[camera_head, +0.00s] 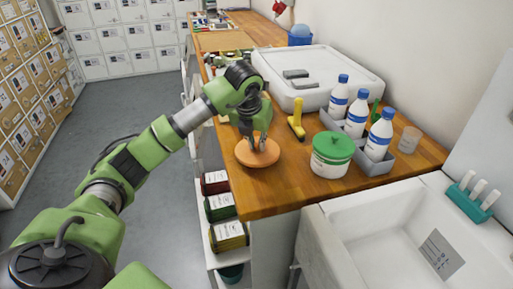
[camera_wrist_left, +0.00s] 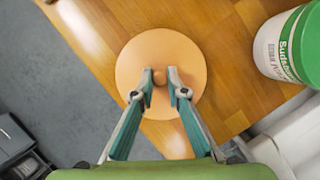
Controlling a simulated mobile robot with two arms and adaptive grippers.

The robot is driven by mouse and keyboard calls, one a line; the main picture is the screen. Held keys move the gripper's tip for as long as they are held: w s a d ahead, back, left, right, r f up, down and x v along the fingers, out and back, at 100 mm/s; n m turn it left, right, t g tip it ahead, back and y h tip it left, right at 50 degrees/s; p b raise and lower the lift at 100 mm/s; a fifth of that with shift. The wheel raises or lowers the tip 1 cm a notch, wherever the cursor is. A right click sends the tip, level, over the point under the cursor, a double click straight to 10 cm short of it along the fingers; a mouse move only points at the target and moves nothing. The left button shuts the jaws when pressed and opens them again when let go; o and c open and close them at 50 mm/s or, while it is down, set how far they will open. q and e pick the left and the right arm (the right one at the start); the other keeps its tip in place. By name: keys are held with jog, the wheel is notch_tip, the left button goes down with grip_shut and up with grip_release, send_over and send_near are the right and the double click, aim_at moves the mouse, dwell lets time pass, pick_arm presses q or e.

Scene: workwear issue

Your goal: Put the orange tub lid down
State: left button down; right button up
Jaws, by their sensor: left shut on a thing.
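The orange tub lid (camera_head: 257,155) is a round disc with a small knob in its middle. It is at the wooden counter's left edge in the head view, and I cannot tell whether it touches the wood. My left gripper (camera_head: 258,146) points down over it, shut on its knob. In the left wrist view the lid (camera_wrist_left: 185,88) lies below the fingers, with the fingertips (camera_wrist_left: 160,77) on either side of the knob. My right gripper is not in view.
A white tub with a green lid (camera_head: 333,147) stands right of the orange lid. A yellow tool (camera_head: 297,119), a grey caddy (camera_head: 372,163) with blue-capped bottles and a clear cup (camera_head: 409,139) are nearby. A white sink (camera_head: 345,222) lies in front. Wood between lid and tub is clear.

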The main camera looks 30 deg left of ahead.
pick_arm(q)
notch_tip(320, 180, down, 2)
jog(key=shift+s+f+p, duration=0.1)
jog(key=shift+f+p, duration=0.05)
jog(key=shift+p, duration=0.15)
jog(key=shift+f, duration=0.1)
jog(key=shift+f, duration=0.1)
jog(key=c, duration=2.1)
grip_release()
jog(key=shift+o, duration=0.4)
